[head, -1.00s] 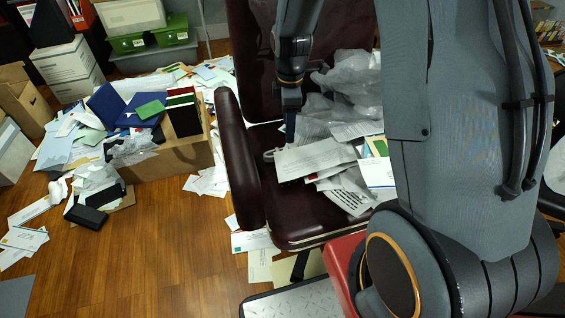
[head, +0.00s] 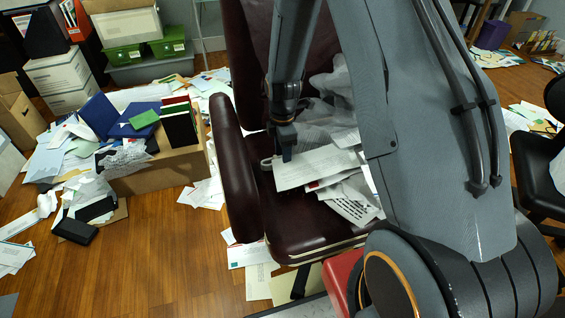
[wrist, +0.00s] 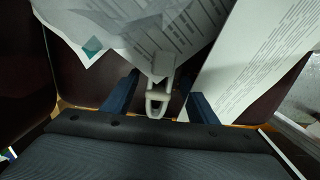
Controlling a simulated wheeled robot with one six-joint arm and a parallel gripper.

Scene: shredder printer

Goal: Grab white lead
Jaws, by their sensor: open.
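The white lead (wrist: 157,98) shows in the wrist view as a pale plug-like end with a loop, sticking out from under papers on the dark red chair. In the head view a small white bit of it (head: 266,162) shows at the left edge of the papers. My gripper (wrist: 163,86) is open, with one blue finger on each side of the lead's end. I cannot tell whether either finger touches it. In the head view my gripper (head: 285,155) points down at the chair seat. The rest of the lead is hidden under the papers.
Loose papers (head: 314,168) and crumpled plastic (head: 335,118) cover the chair seat. The chair's left armrest (head: 236,170) stands close to my gripper. A cardboard box (head: 165,170) heaped with folders is at left. The wooden floor (head: 140,250) is fairly clear in front.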

